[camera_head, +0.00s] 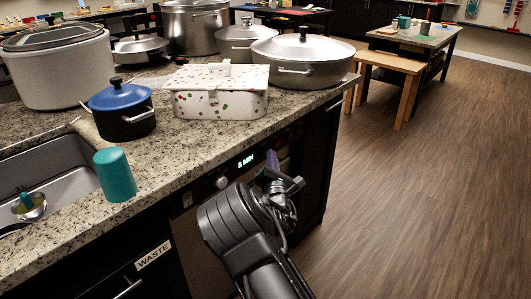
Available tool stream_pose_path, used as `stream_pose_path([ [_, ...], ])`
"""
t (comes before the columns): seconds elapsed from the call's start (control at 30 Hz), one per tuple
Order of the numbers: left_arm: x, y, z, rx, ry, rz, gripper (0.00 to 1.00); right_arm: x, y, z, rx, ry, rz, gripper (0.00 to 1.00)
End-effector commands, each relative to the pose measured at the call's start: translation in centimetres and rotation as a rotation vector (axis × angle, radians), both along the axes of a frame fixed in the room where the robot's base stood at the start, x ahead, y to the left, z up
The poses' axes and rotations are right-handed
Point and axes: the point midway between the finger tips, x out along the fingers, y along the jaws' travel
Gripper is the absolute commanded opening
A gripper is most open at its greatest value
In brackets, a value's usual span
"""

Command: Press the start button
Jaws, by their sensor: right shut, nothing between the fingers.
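The appliance under the counter has a dark front panel (206,189) with a lit display (246,161) that seems to read 5 MIN. A round silver knob (222,182) sits left of the display, and a small pale plate (187,199) is further left. I cannot pick out a start button for certain; my right arm covers part of the panel. My right gripper (281,178) is shut and empty, just right of the display and in front of the appliance. I cannot tell whether it touches the panel. My left gripper is not in view.
Above the panel, the granite counter (185,150) holds a teal cup (115,175) near its edge, a blue-lidded pot (121,108), a speckled white box (217,92) and several larger pots. A sink (60,180) is at left. The wood floor (430,180) at right is clear.

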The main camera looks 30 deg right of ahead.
Motion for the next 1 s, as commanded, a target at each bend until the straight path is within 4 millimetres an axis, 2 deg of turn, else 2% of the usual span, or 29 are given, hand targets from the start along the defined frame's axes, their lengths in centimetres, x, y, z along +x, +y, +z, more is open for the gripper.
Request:
stream_pose_path([
  [1.0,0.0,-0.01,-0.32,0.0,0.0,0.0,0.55,0.7,0.21,0.01,0.0,0.0,0.0,0.0],
])
